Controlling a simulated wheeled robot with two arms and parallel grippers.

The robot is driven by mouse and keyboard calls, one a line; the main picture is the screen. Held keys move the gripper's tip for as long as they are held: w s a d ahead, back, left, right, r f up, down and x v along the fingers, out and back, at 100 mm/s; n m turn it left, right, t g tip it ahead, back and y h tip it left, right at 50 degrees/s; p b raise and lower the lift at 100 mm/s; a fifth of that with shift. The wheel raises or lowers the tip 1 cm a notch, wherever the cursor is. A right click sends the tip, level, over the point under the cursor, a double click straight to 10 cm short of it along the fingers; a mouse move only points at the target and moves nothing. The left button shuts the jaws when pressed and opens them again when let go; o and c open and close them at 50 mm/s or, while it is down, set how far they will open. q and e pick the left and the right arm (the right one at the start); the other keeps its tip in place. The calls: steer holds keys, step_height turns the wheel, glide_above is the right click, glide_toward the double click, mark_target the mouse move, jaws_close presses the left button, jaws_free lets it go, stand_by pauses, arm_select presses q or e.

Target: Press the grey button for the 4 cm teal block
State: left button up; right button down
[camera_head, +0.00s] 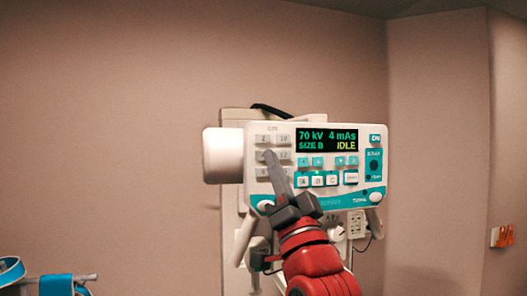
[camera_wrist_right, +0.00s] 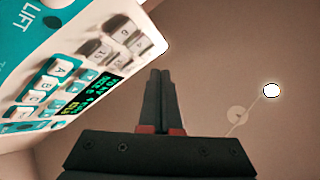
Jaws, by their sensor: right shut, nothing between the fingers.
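The white and teal control panel (camera_head: 325,195) hangs on the wall in the head view. Its grey buttons (camera_head: 263,140) sit in two columns under a "CM" label at the left; the top pair read 2 and 10, the others are hard to read. My right gripper (camera_head: 268,154) is shut and empty, its tips over the second row of the left column, hiding part of the buttons. I cannot tell whether they touch. In the right wrist view the shut fingers (camera_wrist_right: 160,72) show beside the panel's grey buttons (camera_wrist_right: 121,30). No teal block is in view. My left gripper is not in view.
The display (camera_head: 327,140) reads 70 kV, 4 mAs, SIZE B, IDLE. A teal and white object (camera_head: 55,284) shows at the lower left.

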steer(key=shift+w+a, duration=0.2)
steer(key=shift+w, duration=0.5)
steer(key=shift+w+a, duration=0.2)
steer(key=shift+w, duration=0.45)
steer(key=shift+w, duration=0.15)
stand_by(1.0)
steer(key=shift+w+a, duration=0.15)
steer(key=shift+w, duration=0.1)
steer(key=shift+w+a+b, duration=0.1)
steer(key=shift+w+b, duration=0.2)
steer(key=shift+w, duration=0.05)
stand_by(0.6)
steer(key=shift+s, duration=0.1)
steer(key=shift+s+d, duration=0.25)
steer(key=shift+s, duration=0.45)
